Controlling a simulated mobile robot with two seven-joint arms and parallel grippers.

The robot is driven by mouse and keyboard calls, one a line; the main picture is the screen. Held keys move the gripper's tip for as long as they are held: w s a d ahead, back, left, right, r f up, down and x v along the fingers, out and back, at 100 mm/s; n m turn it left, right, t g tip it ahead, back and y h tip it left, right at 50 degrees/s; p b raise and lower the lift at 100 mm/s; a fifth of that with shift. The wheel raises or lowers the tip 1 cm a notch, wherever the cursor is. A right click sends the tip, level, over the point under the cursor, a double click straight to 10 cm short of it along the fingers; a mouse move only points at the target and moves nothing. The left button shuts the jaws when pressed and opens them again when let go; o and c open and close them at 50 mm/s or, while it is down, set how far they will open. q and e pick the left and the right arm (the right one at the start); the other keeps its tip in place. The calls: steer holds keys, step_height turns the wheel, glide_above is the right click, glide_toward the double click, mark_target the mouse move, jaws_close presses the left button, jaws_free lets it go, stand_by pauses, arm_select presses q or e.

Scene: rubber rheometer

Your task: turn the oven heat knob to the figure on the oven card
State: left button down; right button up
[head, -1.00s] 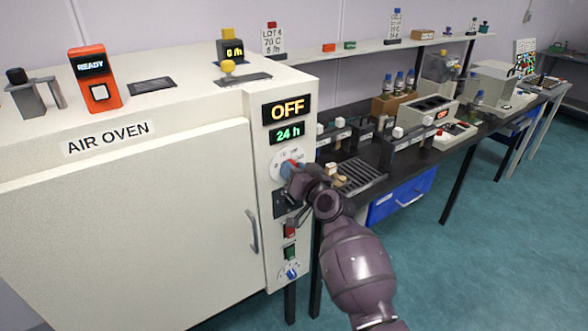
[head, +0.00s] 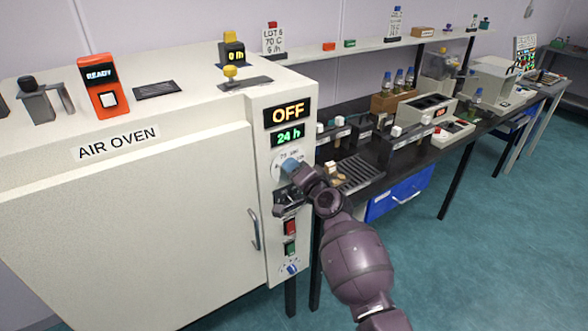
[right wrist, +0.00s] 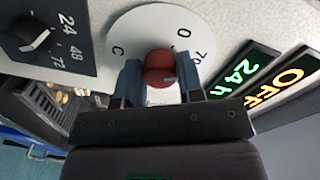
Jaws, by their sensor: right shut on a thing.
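The heat knob is a red cap (right wrist: 158,65) on a round white dial plate (right wrist: 118,36) marked C, 0 and a partly hidden 70. My right gripper (head: 291,167) is shut on this knob, with one blue finger on each side of it in the right wrist view. In the head view, the gripper covers the knob. The oven card (head: 273,40) stands on top at the back and reads LOT 6, 70 C, 6 h. The air oven (head: 170,190) shows OFF (head: 290,113) and 24 h (head: 289,137) on its front panel. My left gripper is not in view.
A black knob (right wrist: 30,36) beside figures 24, 48 and 72 sits close to the dial. Red (head: 290,227) and green (head: 290,248) buttons and a blue knob (head: 292,268) lie below. The oven door handle (head: 253,230) is to the left. A crowded bench (head: 345,148) adjoins on the right.

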stand_by(0.3)
steer(key=o, duration=0.9)
steer(key=shift+s+d, duration=0.1)
steer(key=v, duration=1)
steer(key=shift+s+d+p, duration=0.15)
steer(key=shift+s+p, duration=0.1)
steer(key=shift+p, duration=0.05)
